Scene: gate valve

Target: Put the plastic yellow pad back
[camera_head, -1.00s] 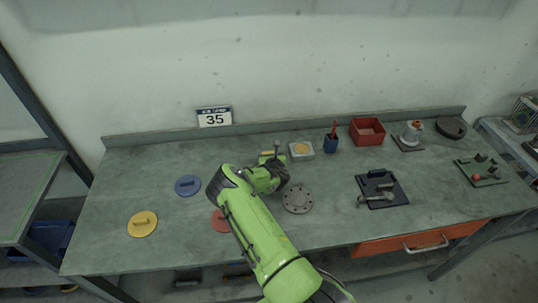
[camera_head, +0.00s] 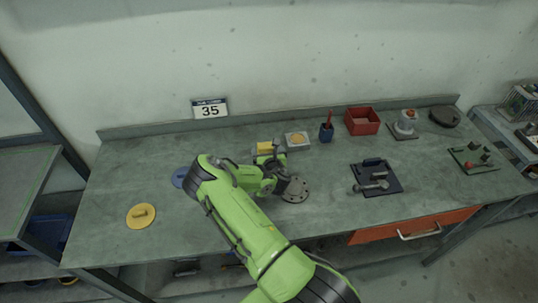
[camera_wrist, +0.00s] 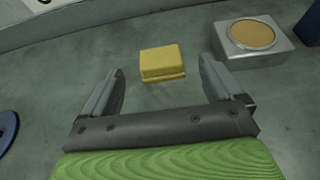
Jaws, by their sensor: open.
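A small yellow block-shaped pad (camera_wrist: 163,64) lies on the grey-green bench top in the wrist view. It also shows in the head view (camera_head: 265,148), just beyond my gripper. My gripper (camera_wrist: 163,72) is open and empty, its two fingers pointing toward the pad. The pad sits ahead, roughly centred between the fingertips and apart from both. In the head view my gripper (camera_head: 268,160) is low over the bench, partly hidden by my wrist. A flat yellow disc with a handle (camera_head: 141,216) lies at the left of the bench.
A silver box with a tan round top (camera_head: 297,141) stands right of the pad, close to my right finger's side. A blue cup (camera_head: 326,133) and red bin (camera_head: 362,121) stand farther right. A grey flange (camera_head: 295,190) is beside my wrist. A blue disc (camera_head: 180,178) is partly hidden.

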